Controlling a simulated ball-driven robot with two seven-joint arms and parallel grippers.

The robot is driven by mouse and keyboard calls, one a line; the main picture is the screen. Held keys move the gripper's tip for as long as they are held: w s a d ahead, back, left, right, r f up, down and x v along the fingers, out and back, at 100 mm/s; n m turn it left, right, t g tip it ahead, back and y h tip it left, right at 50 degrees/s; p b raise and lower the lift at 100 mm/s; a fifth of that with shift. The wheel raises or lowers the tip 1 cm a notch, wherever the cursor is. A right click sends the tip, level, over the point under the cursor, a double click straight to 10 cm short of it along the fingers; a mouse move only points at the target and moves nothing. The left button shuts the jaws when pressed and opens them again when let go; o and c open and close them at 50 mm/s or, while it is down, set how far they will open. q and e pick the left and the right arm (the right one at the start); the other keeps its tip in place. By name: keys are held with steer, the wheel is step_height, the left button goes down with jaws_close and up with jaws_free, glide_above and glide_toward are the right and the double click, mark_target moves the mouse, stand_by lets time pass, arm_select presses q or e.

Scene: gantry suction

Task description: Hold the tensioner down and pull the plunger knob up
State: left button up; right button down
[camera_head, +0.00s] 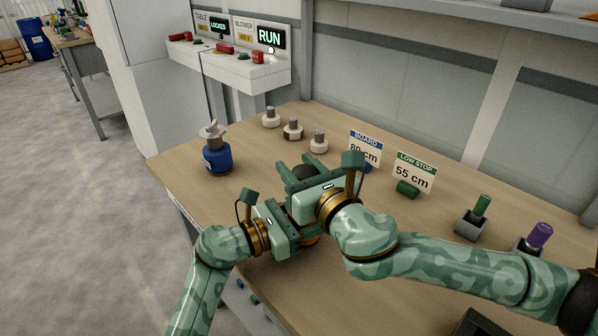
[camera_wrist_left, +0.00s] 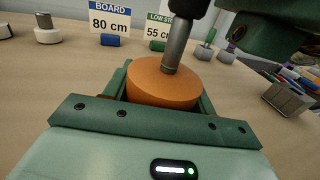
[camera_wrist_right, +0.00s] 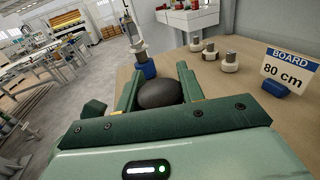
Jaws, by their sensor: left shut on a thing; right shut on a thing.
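The orange round collar (camera_wrist_left: 160,84), which looks like the tensioner, sits between the fingers of my left gripper (camera_wrist_left: 165,92). Only a sliver of orange (camera_head: 311,240) shows in the head view. A grey metal rod (camera_wrist_left: 177,48) rises from the collar, a little tilted in the left wrist view. The black plunger knob (camera_wrist_left: 189,7) is at its top. My right gripper (camera_head: 304,171) is shut on this knob, whose dark round top (camera_wrist_right: 160,94) shows between the fingers in the right wrist view. My left gripper is shut on the collar, below my right one.
A blue bottle-like container (camera_head: 217,156) stands at the table's left. Several pale knobs with metal stems (camera_head: 292,130) stand behind. Signs read BOARD 80 cm (camera_head: 364,149) and LOW STOP 55 cm (camera_head: 414,172). Green (camera_head: 481,206) and purple (camera_head: 539,236) handles stand at right. A panel (camera_head: 235,66) shows RUN.

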arm_select(q)
steer(key=shift+f, duration=0.15)
arm_select(e)
steer(key=c, duration=0.9)
jaws_free()
steer(key=shift+r, duration=0.2)
arm_select(q)
steer(key=o, duration=1.6)
arm_select(e)
steer(key=v, duration=1.2)
arm_select(q)
steer(key=shift+o, duration=0.2)
steer(key=v, duration=1.2)
